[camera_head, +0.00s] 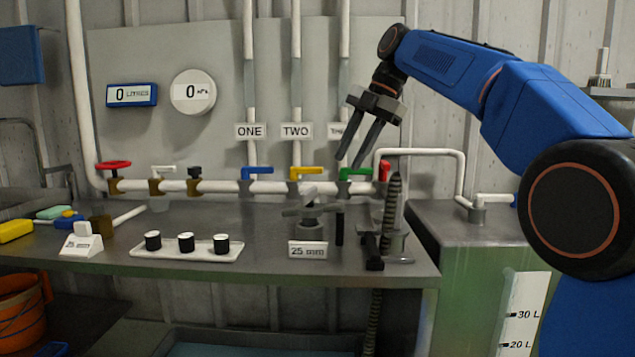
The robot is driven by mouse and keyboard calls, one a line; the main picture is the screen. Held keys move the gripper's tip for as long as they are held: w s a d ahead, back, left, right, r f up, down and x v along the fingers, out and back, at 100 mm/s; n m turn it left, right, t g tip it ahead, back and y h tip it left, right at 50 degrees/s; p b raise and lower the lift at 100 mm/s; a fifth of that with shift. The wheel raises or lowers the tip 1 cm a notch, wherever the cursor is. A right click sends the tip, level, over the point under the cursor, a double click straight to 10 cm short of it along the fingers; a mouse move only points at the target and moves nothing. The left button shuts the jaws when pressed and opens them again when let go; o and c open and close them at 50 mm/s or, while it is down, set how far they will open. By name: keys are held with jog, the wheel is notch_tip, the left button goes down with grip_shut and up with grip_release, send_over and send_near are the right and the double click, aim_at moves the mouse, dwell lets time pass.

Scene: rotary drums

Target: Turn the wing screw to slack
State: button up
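A grey piece with a winged top (309,208) stands on the bench, just behind a label reading "25 mm" (308,250). It looks like the wing screw, but it is small and I cannot read its setting. My gripper (349,162) hangs above and to the right of it, in front of the pipe wall, fingers pointing down and slightly left. The two dark fingers are apart with nothing between them. The gripper is clear of the winged piece.
A ribbed dark hose (391,215) and a black clamp-like part (372,250) stand right of the winged piece. Behind runs a white pipe (225,187) with coloured valve handles. A white tray (190,252) with 3 black-and-white knobs lies left. A green tank (470,270) stands right.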

jog(key=s+a+r+n+t+h, duration=0.2)
jog(key=s+a+r+n+h, duration=0.15)
jog(key=a, duration=0.45)
jog(key=t+h, duration=0.2)
jog(key=h, duration=0.1)
send_near(308, 190)
jog(key=shift+n, duration=0.25)
jog(key=x, duration=0.9)
jog(key=shift+w, duration=0.2)
jog(key=shift+r, duration=0.1)
grip_shut()
